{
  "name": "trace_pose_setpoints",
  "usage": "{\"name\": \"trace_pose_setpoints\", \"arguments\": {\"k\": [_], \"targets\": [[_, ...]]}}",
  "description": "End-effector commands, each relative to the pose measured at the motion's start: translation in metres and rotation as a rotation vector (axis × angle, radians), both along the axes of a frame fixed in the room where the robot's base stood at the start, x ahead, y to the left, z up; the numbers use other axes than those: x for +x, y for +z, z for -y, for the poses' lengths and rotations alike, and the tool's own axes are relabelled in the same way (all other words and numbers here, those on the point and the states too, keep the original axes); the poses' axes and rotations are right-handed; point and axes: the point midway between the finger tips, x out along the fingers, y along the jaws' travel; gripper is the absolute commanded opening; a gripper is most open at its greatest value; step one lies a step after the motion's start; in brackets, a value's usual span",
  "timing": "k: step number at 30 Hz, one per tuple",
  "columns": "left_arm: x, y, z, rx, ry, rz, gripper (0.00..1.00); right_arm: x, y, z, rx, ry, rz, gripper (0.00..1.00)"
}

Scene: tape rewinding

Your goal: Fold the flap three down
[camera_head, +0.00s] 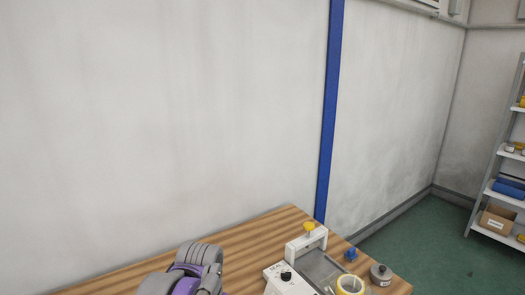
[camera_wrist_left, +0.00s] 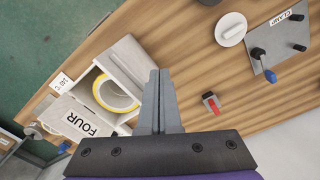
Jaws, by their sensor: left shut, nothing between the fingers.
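In the left wrist view, a white open box holds a roll of yellow tape (camera_wrist_left: 117,92). A flap labelled FOUR (camera_wrist_left: 80,120) sticks out at the box's lower left. Another pale flap (camera_wrist_left: 128,62) stands at the upper right side of the box, close to my fingers; no label on it is readable. I cannot tell which flap is three. My left gripper (camera_wrist_left: 159,75) is shut and empty, its fingers just right of the box; contact with the flap is unclear. In the head view only my left arm shows, at the bottom. My right gripper is not in view.
In the head view, a device with a yellow knob (camera_head: 309,227) and a tape roll (camera_head: 350,285) stand at the table's right end.

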Motion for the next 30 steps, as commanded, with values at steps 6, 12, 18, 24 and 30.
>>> {"name": "trace_pose_setpoints", "arguments": {"k": [6, 12, 18, 24, 30], "targets": [[0.0, -0.001, 0.0, 0.0, 0.0, 0.0, 0.0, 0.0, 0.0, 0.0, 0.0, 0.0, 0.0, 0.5], [0.0, -0.008, 0.0, 0.0, 0.0, -0.001, 0.0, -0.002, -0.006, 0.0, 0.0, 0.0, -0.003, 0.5], [0.0, -0.018, 0.0, 0.0, 0.0, -0.001, 0.0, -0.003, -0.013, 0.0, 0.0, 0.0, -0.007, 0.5], [0.0, -0.023, 0.0, 0.0, 0.0, 0.0, 0.0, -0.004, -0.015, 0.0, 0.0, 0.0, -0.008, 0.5], [0.0, -0.022, 0.0, 0.0, 0.0, 0.0, 0.0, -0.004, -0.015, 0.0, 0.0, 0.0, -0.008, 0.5]]}}
